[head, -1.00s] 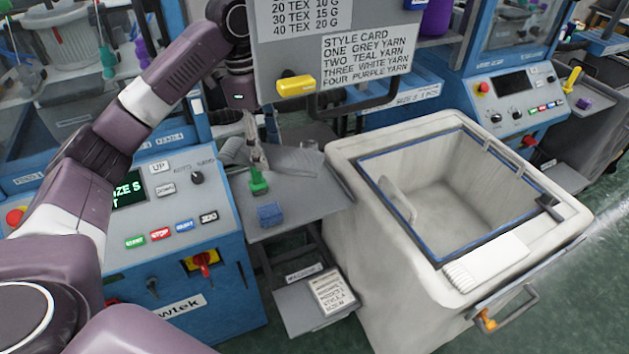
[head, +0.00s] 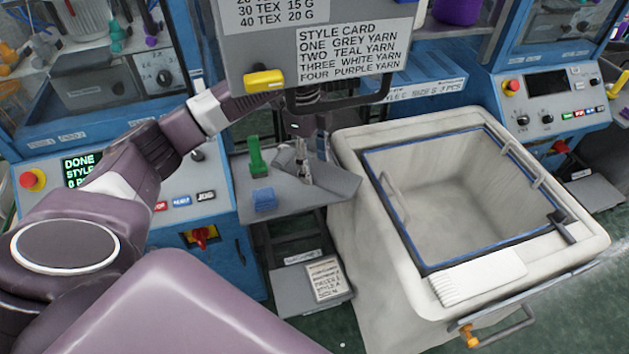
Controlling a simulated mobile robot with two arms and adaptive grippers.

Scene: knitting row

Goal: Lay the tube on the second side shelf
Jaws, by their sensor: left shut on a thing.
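My left gripper (head: 308,174) is shut on a grey knitted tube (head: 338,183), which hangs out on both sides of the fingers. The gripper and tube are over the right part of a grey side shelf (head: 285,205) between the blue machine and the pale bin. I cannot tell whether the tube touches the shelf. A lower shelf (head: 288,296) carries a printed card and has a label on its edge, too small to read surely. My right gripper is not in view.
A green upright piece (head: 256,158) and a blue block (head: 264,199) stand on the upper shelf's left part. The pale bin (head: 352,150) stands close on the right, with a white brush-like thing (head: 478,279) on its rim. A style card board (head: 345,48) hangs above.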

